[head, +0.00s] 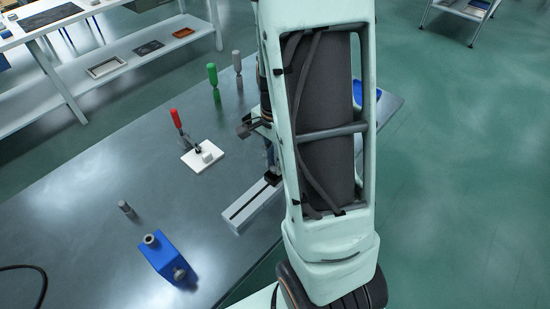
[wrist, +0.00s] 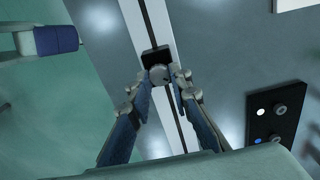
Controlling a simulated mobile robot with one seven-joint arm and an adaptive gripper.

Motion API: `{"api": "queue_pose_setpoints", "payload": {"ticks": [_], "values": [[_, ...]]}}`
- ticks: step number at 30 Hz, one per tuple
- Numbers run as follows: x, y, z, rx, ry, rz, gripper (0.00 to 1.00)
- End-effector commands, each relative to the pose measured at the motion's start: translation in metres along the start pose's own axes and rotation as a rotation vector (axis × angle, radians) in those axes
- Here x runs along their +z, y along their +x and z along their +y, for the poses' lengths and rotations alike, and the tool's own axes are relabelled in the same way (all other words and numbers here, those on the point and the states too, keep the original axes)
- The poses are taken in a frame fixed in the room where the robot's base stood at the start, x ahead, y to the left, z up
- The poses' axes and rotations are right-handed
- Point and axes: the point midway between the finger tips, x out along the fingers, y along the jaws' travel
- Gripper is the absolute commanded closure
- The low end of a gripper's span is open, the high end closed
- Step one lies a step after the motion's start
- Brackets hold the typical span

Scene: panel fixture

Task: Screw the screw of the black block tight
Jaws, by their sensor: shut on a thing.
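The black block (wrist: 154,56) sits on a long pale rail (wrist: 158,18) with a dark slot down its middle. Its screw has a round grey head (wrist: 160,74) on the side toward me. My gripper (wrist: 163,77) is shut on the screw head, one finger on each side. In the head view the black block (head: 272,178) shows at the far end of the visible part of the grey rail (head: 245,208), beside my arm. My arm hides most of the gripper and the rest of the rail there.
A blue block (head: 168,256) with a knob and a small grey post (head: 126,209) stand front left. A white plate (head: 202,156), a red-handled tool (head: 177,121) and a green-handled tool (head: 214,82) stand farther back. A black panel with knobs (wrist: 277,117) is right of the rail.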

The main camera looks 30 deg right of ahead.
Motion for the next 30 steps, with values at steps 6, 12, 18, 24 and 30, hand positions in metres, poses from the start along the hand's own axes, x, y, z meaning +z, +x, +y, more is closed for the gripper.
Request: {"api": "queue_pose_setpoints", "payload": {"ticks": [6,12,18,24,30], "values": [[0.0004,-0.0034,0.0002,0.001,0.205,0.000,1.00],[0.0006,-0.0037,0.0006,0.002,0.394,0.001,1.00],[0.0006,-0.0035,0.0009,0.001,0.568,0.001,1.00],[0.0003,-0.0028,0.0010,0.000,0.706,0.001,1.00],[0.0007,-0.0018,0.0008,0.000,0.796,0.000,1.00]]}}
